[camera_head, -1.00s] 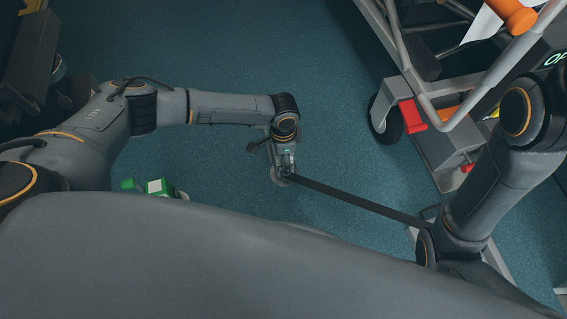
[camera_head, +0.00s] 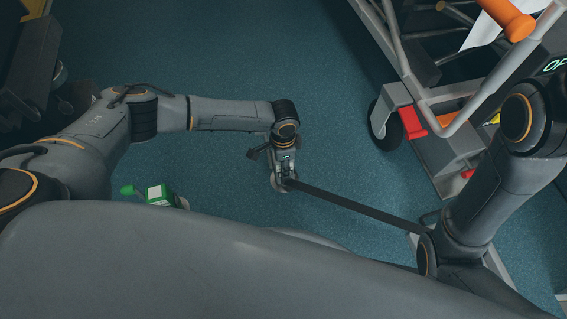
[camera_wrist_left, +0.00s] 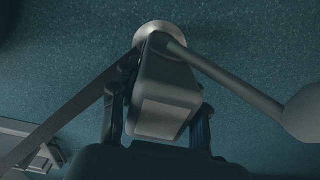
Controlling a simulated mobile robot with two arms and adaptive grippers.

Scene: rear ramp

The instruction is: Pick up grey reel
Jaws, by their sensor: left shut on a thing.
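The grey reel (camera_wrist_left: 165,92) shows in the left wrist view as a boxy grey body with a rod-like handle reaching right and a pale round disc behind it. A dark flat band (camera_head: 355,207) runs from it towards my right arm in the head view. My left gripper (camera_head: 283,176) is shut on the reel, with one finger on each side of its body. In the head view the reel (camera_head: 278,184) is mostly hidden by the gripper. My right arm shows at the right, but its gripper is out of view.
A green device (camera_head: 160,195) with a white label lies left of the left gripper, beyond my body. A wheeled metal cart (camera_head: 440,150) with red and orange parts stands at the right. Dark equipment (camera_head: 25,65) is at the upper left. The blue floor (camera_head: 230,60) is clear between them.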

